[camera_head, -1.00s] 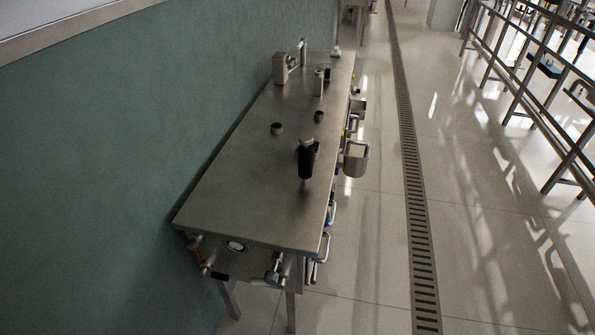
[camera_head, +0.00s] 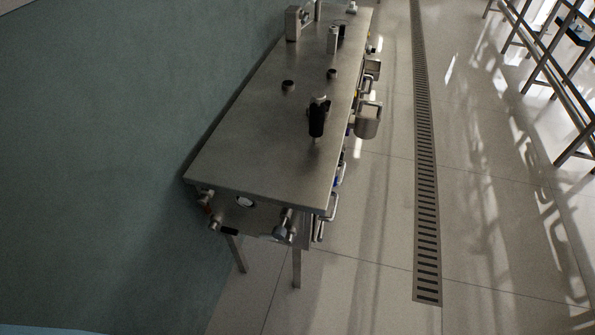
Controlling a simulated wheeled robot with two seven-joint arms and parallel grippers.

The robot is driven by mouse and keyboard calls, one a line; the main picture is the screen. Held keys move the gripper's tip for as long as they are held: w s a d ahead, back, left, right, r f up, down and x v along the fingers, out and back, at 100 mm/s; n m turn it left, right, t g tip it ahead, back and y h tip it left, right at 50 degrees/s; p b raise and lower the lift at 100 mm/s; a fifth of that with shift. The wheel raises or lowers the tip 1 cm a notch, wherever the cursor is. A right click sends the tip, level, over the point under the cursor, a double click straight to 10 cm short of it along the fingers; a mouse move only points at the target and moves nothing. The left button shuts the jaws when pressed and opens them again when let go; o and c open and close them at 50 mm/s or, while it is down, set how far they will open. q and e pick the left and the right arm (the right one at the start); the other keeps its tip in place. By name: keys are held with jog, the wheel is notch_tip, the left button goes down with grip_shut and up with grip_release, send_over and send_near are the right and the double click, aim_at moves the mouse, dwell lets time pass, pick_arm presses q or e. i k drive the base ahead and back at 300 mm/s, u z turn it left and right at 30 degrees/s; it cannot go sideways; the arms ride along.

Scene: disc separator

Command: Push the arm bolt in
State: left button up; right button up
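A long steel table (camera_head: 262,125) stands along the green wall, with several fittings on its top and edges. A dark upright handle-like part (camera_head: 317,118) stands near its right edge. I cannot tell which of these parts is the arm bolt; the details are too small. Neither of my grippers is in view.
A metal cup-like container (camera_head: 368,119) and several handles hang along the table's right side. A floor drain grate (camera_head: 424,170) runs parallel to the table. The floor between them is clear. Metal railings (camera_head: 550,85) stand at the upper right. The green wall (camera_head: 100,150) closes the left side.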

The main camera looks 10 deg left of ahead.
aim_at(279, 232)
jog(key=u, duration=1.25)
jog(key=k, duration=1.15)
jog(key=z, duration=1.2)
jog(key=i, duration=0.5)
jog(key=z, duration=0.1)
